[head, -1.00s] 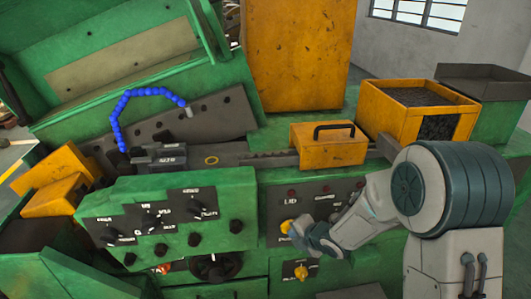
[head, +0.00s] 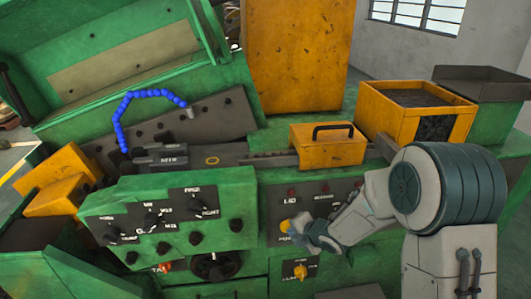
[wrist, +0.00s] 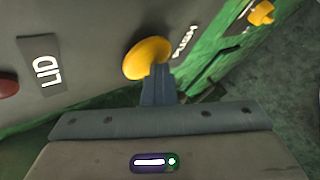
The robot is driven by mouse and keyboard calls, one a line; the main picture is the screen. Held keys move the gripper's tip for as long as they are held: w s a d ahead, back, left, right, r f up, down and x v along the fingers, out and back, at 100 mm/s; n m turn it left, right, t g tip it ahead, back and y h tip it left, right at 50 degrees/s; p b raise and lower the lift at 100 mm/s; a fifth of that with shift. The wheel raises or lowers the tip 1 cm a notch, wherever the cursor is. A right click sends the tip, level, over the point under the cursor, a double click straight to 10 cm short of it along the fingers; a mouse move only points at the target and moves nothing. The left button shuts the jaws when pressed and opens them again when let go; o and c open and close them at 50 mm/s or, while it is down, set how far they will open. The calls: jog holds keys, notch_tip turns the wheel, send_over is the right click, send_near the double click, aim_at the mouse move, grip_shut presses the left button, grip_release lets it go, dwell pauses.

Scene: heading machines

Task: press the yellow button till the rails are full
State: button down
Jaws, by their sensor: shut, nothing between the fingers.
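The yellow button (head: 286,226) is a round knob on the grey front panel of the green machine. It also shows large in the wrist view (wrist: 147,58), just beyond my fingertips. My gripper (head: 296,230) is shut and empty, and its tips (wrist: 159,70) overlap the button's lower edge in the wrist view. I cannot tell whether they touch it. The rails (head: 268,158) run left from under a yellow cover with a black handle (head: 328,147). How full they are is too small to tell.
A red light (head: 292,192) marked LID sits above the button. A second yellow knob (head: 300,271) sits below it. A black-knobbed control box (head: 165,222) juts out at left. A yellow bin (head: 405,118) of dark pieces stands behind my arm.

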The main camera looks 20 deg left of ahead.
jog(key=shift+w+a+r, duration=0.3)
jog(key=shift+w+r, duration=0.3)
jog(key=shift+r, duration=0.05)
jog(key=s+d+b, duration=0.1)
jog(key=s+b, duration=0.1)
jog(key=s+d+f+b, duration=0.1)
jog(key=s, duration=0.1)
jog(key=shift+s+d+f+b, duration=0.1)
jog(key=shift+d+b, duration=0.25)
jog(key=shift+b, duration=0.05)
dwell(0.5)
